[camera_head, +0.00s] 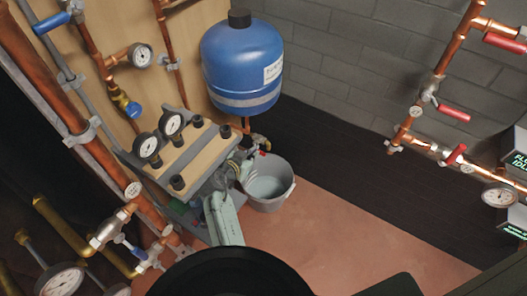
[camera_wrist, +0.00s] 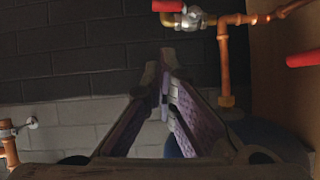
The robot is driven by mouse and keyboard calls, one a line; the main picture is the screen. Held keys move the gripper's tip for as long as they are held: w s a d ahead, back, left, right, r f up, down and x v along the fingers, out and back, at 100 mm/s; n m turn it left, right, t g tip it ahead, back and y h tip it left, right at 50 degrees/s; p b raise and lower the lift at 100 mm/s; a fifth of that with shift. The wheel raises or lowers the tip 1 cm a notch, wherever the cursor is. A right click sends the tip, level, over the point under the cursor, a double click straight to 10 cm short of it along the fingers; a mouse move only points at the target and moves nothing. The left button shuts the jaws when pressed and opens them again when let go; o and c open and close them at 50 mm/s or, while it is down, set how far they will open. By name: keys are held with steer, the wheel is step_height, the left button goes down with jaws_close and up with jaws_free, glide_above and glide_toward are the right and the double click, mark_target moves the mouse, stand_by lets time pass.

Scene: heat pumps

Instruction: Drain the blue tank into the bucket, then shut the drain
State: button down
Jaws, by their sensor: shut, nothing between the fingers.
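The blue tank (camera_head: 242,62) hangs on the wooden panel in the head view, with a pale label and a black cap. The grey bucket (camera_head: 272,204) stands on the floor below it, with a pale surface inside; I cannot tell whether it is water. A brass valve (camera_head: 258,140) with a small red handle (camera_head: 265,153) sits under the tank. My gripper (camera_wrist: 165,65) is shut and empty, apart from the valve.
Copper pipes (camera_head: 90,150) run along the left; pipework with red handles (camera_head: 454,113) is at the right. The reddish floor (camera_head: 330,235) right of the bucket is clear.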

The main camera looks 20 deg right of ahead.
steer(key=a+f+p+x, duration=0.1)
steer(key=f+x, duration=0.1)
steer(key=x, duration=0.7)
steer(key=shift+s+g+y, duration=0.3)
steer(key=shift+g, duration=0.1)
steer(key=shift+d+f+b, duration=0.1)
steer(key=shift+f+b, duration=0.1)
steer(key=shift+b, duration=0.2)
